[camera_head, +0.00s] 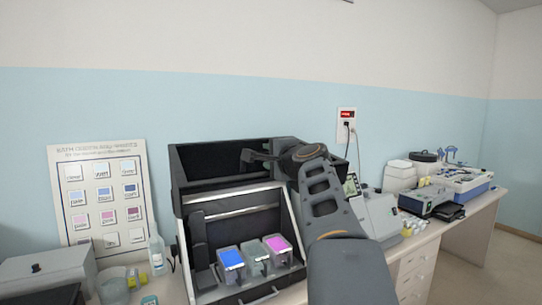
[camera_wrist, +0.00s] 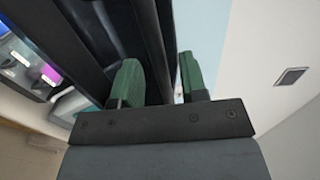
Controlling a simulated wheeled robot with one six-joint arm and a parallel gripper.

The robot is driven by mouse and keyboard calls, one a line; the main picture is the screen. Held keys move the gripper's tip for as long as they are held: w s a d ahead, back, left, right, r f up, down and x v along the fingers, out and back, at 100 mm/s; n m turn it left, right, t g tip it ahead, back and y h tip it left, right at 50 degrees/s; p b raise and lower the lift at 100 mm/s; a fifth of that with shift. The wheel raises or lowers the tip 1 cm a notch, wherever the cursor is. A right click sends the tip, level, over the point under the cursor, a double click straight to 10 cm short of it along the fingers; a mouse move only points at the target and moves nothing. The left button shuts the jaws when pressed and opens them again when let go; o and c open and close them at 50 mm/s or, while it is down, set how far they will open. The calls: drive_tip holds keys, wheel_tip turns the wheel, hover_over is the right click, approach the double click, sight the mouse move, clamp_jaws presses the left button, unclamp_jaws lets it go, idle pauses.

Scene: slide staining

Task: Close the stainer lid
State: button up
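The stainer (camera_head: 183,225) is a dark box on the counter with its front open. Its dark lid (camera_head: 205,168) stands raised over the back. Inside sit a blue bath (camera_head: 231,259), a clear one (camera_head: 261,256) and a magenta one (camera_head: 277,247). My gripper (camera_head: 250,157) is at the raised lid, partly hidden by my arm. In the wrist view my gripper (camera_wrist: 160,62) has its green fingers apart. The dark lid edge (camera_wrist: 150,40) runs between them, the left finger over its inner side. I cannot tell whether either finger touches it.
A bath colour chart (camera_head: 103,195) stands against the wall at left, with a bottle (camera_head: 157,253) and a beaker (camera_head: 113,288) before it. A grey instrument (camera_head: 378,215) stands right of the stainer. Other lab devices (camera_head: 462,185) stand farther right.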

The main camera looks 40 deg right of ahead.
clamp_jaws()
drive_tip(key=shift+f, duration=0.1)
idle(0.4)
